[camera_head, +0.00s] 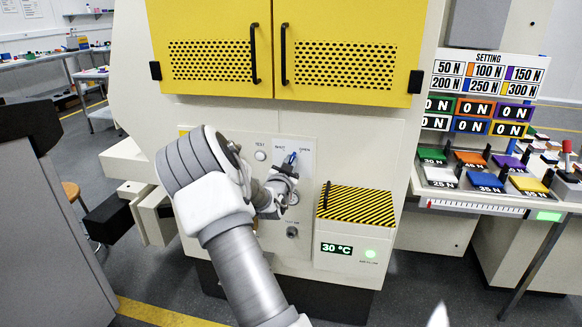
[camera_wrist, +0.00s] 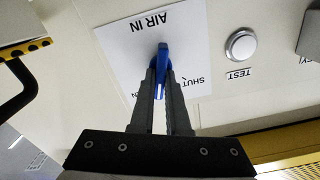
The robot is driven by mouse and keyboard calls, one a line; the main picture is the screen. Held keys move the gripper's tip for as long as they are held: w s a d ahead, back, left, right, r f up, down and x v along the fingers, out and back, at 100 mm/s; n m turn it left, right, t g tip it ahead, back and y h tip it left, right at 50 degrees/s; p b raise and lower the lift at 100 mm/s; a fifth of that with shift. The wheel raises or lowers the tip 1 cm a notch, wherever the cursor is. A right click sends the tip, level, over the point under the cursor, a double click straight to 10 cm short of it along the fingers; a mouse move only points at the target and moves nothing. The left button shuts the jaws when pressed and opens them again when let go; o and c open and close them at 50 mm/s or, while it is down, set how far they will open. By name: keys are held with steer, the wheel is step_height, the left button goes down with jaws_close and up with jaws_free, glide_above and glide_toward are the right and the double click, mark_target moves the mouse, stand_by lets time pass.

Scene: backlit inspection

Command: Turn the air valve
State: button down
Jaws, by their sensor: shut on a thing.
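The air valve's blue handle (camera_wrist: 162,58) stands out from a white label plate (camera_wrist: 120,45) in the wrist view. The plate reads "AIR IN" and "SHUT" upside down; other lettering is hidden by the fingers. My gripper (camera_wrist: 161,92) is shut on the blue handle, one dark finger on each side. In the head view, the blue handle (camera_head: 292,157) shows as a small spot at the tips of my gripper (camera_head: 286,168), on the cream machine's front panel. My wrist and fingers hide most of the valve there.
A round TEST button (camera_wrist: 241,45) sits beside the plate. Below the yellow doors (camera_head: 330,45), a striped box (camera_head: 355,235) with a "30 °C" display juts out right of my gripper. A black door handle (camera_head: 283,55) hangs above. A bench (camera_head: 480,202) with colored blocks stands right.

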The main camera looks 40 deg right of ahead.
steer(key=n, duration=0.8)
steer(key=n+b, duration=0.1)
steer(key=n, duration=0.3)
steer(key=shift+w+a+f+n, duration=0.15)
steer(key=shift+w+a+n, duration=0.15)
steer(key=shift+n, duration=0.1)
stand_by(0.3)
steer(key=c, duration=0.9)
jaws_free()
